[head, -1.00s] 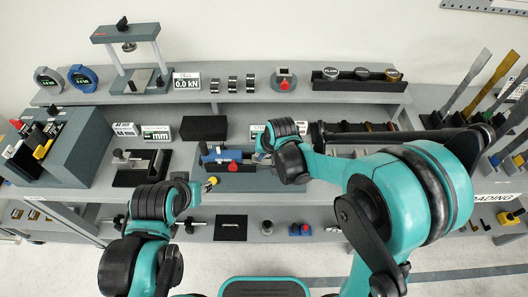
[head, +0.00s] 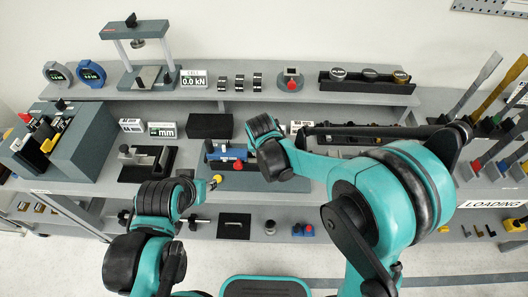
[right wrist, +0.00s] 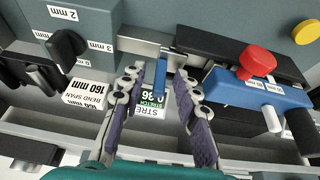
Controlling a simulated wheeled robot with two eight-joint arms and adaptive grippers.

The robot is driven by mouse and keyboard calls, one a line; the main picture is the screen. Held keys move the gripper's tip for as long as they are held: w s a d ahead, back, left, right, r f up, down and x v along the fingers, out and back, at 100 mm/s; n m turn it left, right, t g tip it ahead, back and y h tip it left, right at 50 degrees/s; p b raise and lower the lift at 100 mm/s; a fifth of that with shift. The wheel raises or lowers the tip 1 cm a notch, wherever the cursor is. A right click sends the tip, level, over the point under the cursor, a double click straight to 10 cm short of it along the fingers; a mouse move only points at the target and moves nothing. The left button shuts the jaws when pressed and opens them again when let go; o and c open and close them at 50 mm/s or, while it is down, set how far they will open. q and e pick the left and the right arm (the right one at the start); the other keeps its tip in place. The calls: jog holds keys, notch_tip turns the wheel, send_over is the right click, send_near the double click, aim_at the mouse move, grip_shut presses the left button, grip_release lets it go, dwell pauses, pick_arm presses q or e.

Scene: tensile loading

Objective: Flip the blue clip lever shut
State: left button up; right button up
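The small blue clip lever (right wrist: 160,75) sticks out from a silver metal bar (right wrist: 143,46) in the right wrist view. My right gripper (right wrist: 157,97) is open, one finger on each side of the lever, with visible gaps. A blue device (right wrist: 262,92) with a red knob (right wrist: 257,61) lies to the right. In the head view the blue device (head: 226,152) sits on the middle shelf, partly hidden by my right wrist, which also hides the right fingertips. My left wrist hangs low at the left; its fingertips cannot be made out.
A card with a green display (right wrist: 150,103) shows behind the fingers. A grey block with a black knob (right wrist: 66,46) stands left of the lever. A yellow knob (head: 217,180) is near my left wrist. A grey clamp (head: 145,155) on a black mat is left of the device.

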jog(key=v, duration=1.2)
jog(key=s+d+f+t+b, duration=0.1)
jog(key=s+d, duration=0.6)
jog(key=d, duration=0.3)
jog(key=s+d+f+t+b, duration=0.1)
jog(key=s+d+f+b, duration=0.1)
jog(key=s+d, duration=0.5)
jog(key=d, duration=0.3)
jog(key=shift+s+t, duration=0.3)
jog(key=shift+t, duration=0.1)
dwell(0.5)
